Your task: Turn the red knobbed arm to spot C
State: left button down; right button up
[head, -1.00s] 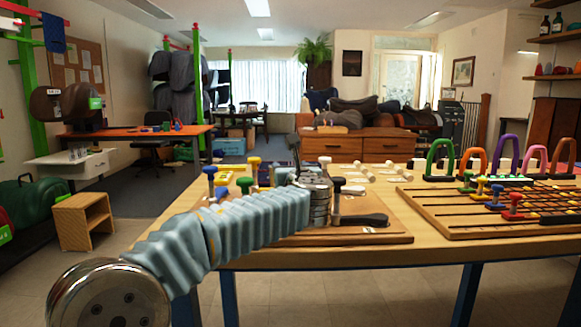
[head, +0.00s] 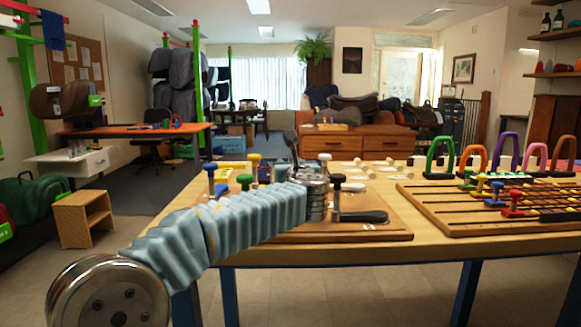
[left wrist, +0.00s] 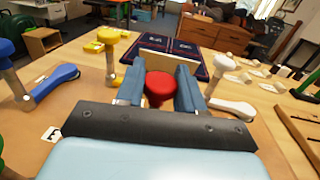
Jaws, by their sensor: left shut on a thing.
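The red knob (left wrist: 160,87) of the red knobbed arm sits between the two blue fingers of my left gripper (left wrist: 159,84) in the left wrist view. The gripper is shut on it. The rest of that arm and its spot are hidden under the gripper. In the head view my left wrist (head: 314,198) covers the red knob. A blue-knobbed arm (left wrist: 55,82) lies to the left in the wrist view, with a yellow knob (left wrist: 113,37) beyond it. A pale arm (left wrist: 233,107) lies just right of the gripper. My right gripper is in neither current view.
A black-knobbed arm (head: 362,216) lies on the wooden board (head: 400,233), close to the right of my wrist. A slotted board (head: 440,219) with coloured knobs stands farther right. A small lettered card (left wrist: 51,135) lies left of the gripper.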

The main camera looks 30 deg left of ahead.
pick_arm(q)
jog(key=m+t+h+b, duration=0.1)
jog(key=m+t+h, duration=0.1)
jog(key=h, duration=0.1)
jog(key=shift+s+a+m+h, duration=0.1)
jog(key=shift+m+h, duration=0.3)
jog(key=shift+m+t+h, duration=0.6)
jog(key=shift+m+h, duration=0.2)
jog(key=shift+h, duration=0.4)
jog(key=c, duration=0.8)
grip_release()
jog(key=shift+o, duration=0.2)
jog(key=v, duration=1.3)
jog(key=shift+s+d+b, duration=0.2)
jog(key=shift+s+b, duration=0.15)
jog(key=shift+b, duration=0.05)
